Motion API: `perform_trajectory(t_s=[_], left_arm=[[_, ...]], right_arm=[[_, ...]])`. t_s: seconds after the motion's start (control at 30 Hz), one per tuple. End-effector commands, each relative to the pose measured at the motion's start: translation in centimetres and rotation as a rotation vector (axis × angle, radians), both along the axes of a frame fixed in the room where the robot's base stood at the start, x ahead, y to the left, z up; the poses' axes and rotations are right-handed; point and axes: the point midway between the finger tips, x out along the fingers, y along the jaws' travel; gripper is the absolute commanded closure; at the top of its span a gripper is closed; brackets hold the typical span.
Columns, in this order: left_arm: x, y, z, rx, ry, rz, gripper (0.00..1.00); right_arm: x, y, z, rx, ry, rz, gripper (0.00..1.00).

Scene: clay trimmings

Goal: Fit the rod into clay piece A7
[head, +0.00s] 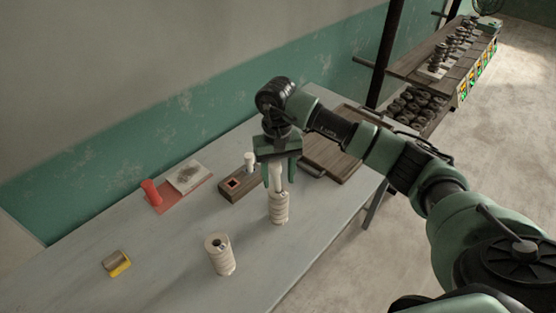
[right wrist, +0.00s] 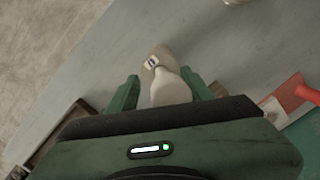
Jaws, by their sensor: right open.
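A pale ribbed clay piece (head: 279,208) stands upright on the grey table. A pale rod (head: 278,178) rises from its top, upright; how deep it sits is hidden. My right gripper (head: 279,184) is above this clay piece, pointing down, its fingers open on either side of the rod. In the right wrist view the rod's rounded pale end (right wrist: 172,89) lies between the open fingers (right wrist: 163,93), with gaps at both sides. A small tag (right wrist: 152,62) shows beyond it, its writing unreadable. A second ribbed clay piece (head: 220,257) stands nearer, with a dark hole on top. My left gripper is not in view.
A wooden block (head: 236,192) with a red-edged recess and a white peg (head: 249,161) stands just left of the gripper. A red stamp (head: 151,192), a printed pad and a yellow-grey item (head: 117,263) lie left. A wooden board (head: 335,160) is behind right. The front-left table is clear.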

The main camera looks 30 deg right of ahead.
Motion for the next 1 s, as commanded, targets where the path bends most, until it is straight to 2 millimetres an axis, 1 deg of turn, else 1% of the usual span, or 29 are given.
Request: perform_trajectory(t_s=[0.03, 0.2, 0.37, 0.43, 0.5, 0.63, 1.0], left_arm=[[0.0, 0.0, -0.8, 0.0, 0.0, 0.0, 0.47], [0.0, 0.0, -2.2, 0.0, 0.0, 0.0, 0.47], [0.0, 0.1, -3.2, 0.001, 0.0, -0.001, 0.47], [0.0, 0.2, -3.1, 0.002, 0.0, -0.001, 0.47], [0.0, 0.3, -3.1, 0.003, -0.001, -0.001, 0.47], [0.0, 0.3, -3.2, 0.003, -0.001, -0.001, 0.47], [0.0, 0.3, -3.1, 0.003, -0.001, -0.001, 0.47]], right_arm=[[0.2, -0.1, 0.8, -0.001, -0.008, 0.0, 0.5], [0.6, -0.1, 4.6, -0.001, -0.01, -0.001, 0.5], [0.7, -0.2, 7.9, 0.0, -0.009, -0.001, 0.5], [0.8, -0.2, 9.1, -0.001, -0.008, -0.002, 0.5], [0.8, -0.2, 9.7, -0.001, -0.007, -0.002, 0.5], [0.8, -0.2, 10.4, 0.001, -0.005, -0.002, 0.5], [0.8, -0.2, 10.5, 0.001, -0.004, -0.002, 0.5]])
